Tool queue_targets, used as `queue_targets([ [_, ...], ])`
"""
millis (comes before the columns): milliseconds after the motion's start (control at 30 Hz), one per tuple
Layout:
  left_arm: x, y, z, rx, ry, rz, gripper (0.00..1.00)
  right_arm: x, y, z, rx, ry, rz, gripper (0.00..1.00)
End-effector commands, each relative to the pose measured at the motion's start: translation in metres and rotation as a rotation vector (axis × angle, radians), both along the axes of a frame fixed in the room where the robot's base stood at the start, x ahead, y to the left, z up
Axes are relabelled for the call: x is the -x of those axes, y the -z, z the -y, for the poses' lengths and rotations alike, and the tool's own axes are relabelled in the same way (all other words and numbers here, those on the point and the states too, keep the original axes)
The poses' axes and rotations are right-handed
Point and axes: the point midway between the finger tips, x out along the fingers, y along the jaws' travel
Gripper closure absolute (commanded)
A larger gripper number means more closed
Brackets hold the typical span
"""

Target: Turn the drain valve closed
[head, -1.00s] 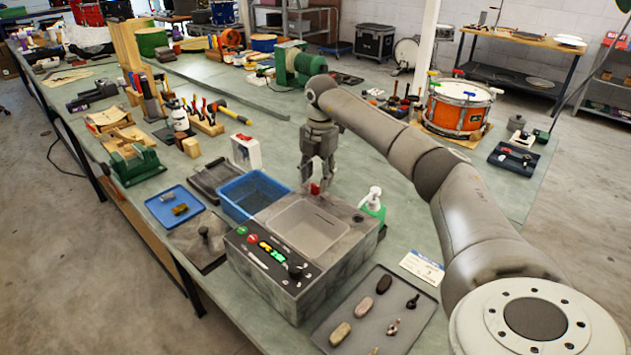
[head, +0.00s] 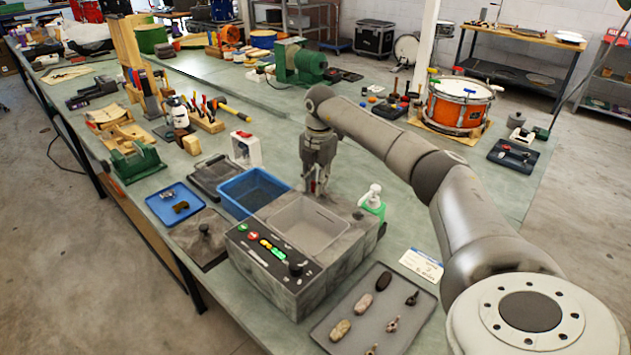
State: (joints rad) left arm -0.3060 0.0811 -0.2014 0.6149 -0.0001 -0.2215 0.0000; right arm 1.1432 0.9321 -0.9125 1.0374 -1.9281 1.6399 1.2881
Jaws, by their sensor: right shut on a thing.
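The grey cleaner tank (head: 262,296) stands on the bench, with an open basin (head: 307,228) and a front panel with green lights. The drain valve's red handle (head: 313,187) shows as a small red sliver at the tank's back edge, between the fingers of my right gripper (head: 316,188). The gripper points down and is shut on the handle. The fingers hide most of the handle, and the valve body is out of sight behind the tank. My left gripper is not in view.
A blue basket (head: 257,190) stands close on the left of the tank, and a green-white spray bottle (head: 373,203) on its right. A grey tray (head: 332,327) with several small parts lies in front. The bench right of the bottle is clear.

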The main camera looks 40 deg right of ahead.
Motion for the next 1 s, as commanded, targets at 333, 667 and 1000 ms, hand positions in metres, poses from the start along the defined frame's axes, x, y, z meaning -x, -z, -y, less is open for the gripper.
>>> queue_targets([
  [333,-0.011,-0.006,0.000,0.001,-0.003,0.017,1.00,0.000,-0.001,0.000,0.000,-0.087,-0.001,1.00],
  [667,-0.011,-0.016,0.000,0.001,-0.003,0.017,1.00,0.000,-0.001,0.000,-0.001,-0.355,-0.002,1.00],
  [1000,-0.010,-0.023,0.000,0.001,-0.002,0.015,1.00,-0.001,-0.001,0.001,-0.001,-0.677,-0.001,1.00],
])
